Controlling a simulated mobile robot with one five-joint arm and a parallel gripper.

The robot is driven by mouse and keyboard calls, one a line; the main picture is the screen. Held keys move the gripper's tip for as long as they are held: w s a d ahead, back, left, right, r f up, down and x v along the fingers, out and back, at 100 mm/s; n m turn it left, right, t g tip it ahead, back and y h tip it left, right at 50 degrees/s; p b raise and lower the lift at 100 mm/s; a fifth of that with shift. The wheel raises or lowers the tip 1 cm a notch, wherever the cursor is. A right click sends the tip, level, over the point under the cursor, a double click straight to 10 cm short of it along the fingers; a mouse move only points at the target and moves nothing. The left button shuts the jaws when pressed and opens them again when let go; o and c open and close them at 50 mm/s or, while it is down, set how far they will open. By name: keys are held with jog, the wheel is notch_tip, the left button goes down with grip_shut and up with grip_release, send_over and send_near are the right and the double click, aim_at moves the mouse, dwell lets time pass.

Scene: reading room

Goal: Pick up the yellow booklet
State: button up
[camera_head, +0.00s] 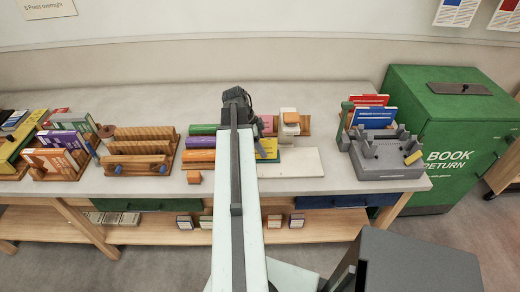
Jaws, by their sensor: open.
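A yellow booklet (270,156) lies on the long pale table just right of my arm, which hides its left part. A cream flat board or sheet (298,163) is beside it on the right. My gripper (237,96) is the dark end of the arm, over the middle of the table and farther back than the booklet in the picture. It is open, with nothing seen between its jaws; its fingertips are hard to make out. A yellow book (9,154) also lies at the table's far left.
Left of my arm are coloured rolls (201,142) and wooden racks (143,142). Right of the booklet stand a grey tray-like stand (383,157), upright red and blue books (374,116) and a green book return box (452,140). The table's back strip is mostly clear.

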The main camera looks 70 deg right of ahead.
jog(key=shift+f, duration=0.2)
dwell(0.3)
grip_shut()
jog(key=shift+r, duration=0.1)
